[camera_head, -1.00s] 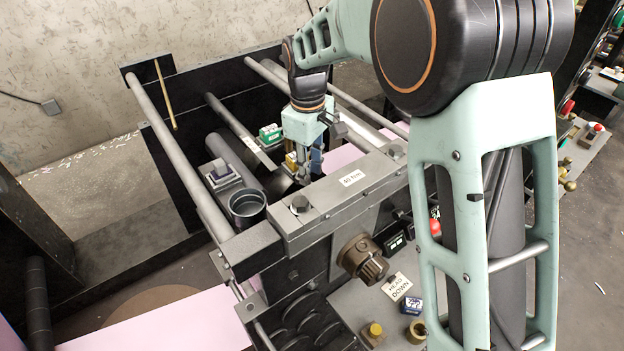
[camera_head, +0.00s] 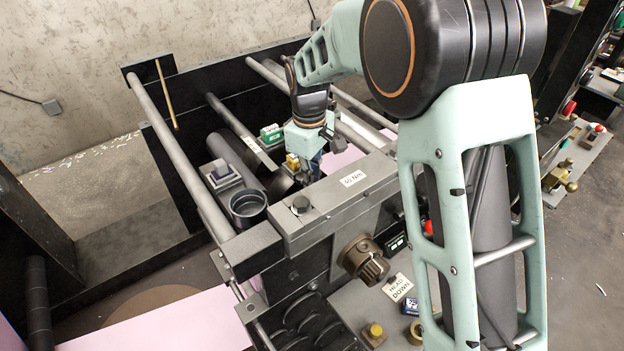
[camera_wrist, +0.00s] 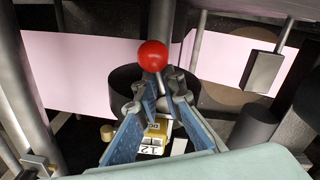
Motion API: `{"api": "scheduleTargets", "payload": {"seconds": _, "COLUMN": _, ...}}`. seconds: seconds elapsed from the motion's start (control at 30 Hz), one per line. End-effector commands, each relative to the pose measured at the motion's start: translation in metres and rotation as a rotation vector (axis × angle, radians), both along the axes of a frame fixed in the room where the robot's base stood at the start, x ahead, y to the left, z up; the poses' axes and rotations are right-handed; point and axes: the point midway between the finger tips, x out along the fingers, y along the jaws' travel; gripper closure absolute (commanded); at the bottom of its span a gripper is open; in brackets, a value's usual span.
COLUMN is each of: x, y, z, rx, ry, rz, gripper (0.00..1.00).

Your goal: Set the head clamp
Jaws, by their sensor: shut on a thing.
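A lever with a red ball knob (camera_wrist: 153,55) stands up between my fingertips in the wrist view. My gripper (camera_wrist: 164,92), with blue-padded fingers, is closed around the stem just below the ball. A brass-yellow block with a number plate (camera_wrist: 155,134) sits below and behind the fingers. It also shows in the head view as a small yellow block (camera_head: 292,162) beside my gripper (camera_head: 311,172). The red knob is hidden in the head view, behind the gripper and the grey beam (camera_head: 330,193). Which part is the clamp itself I cannot tell.
The grey beam with a "50 Nm" label stands just in front of my gripper. Long grey rollers (camera_head: 175,150) run on the left. A green box (camera_head: 271,133) is close behind. A "HEAD DOWN" plate (camera_head: 397,287) and a brown knob (camera_head: 363,260) are in front.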

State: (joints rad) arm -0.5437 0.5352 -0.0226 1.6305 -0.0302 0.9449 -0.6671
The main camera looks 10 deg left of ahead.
Motion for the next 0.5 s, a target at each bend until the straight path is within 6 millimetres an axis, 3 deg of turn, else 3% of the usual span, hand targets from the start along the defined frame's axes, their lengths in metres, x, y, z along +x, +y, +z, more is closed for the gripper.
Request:
{"api": "scheduleTargets", "payload": {"seconds": 0.27, "x": 0.0000, "y": -0.0019, "z": -0.0001, "rx": -0.003, "ry": 0.003, "rz": 0.012, "gripper": 1.00}}
{"api": "scheduleTargets", "payload": {"seconds": 0.5, "x": 0.0068, "y": -0.0046, "z": 0.0008, "rx": -0.002, "ry": 0.005, "rz": 0.215, "gripper": 1.00}}
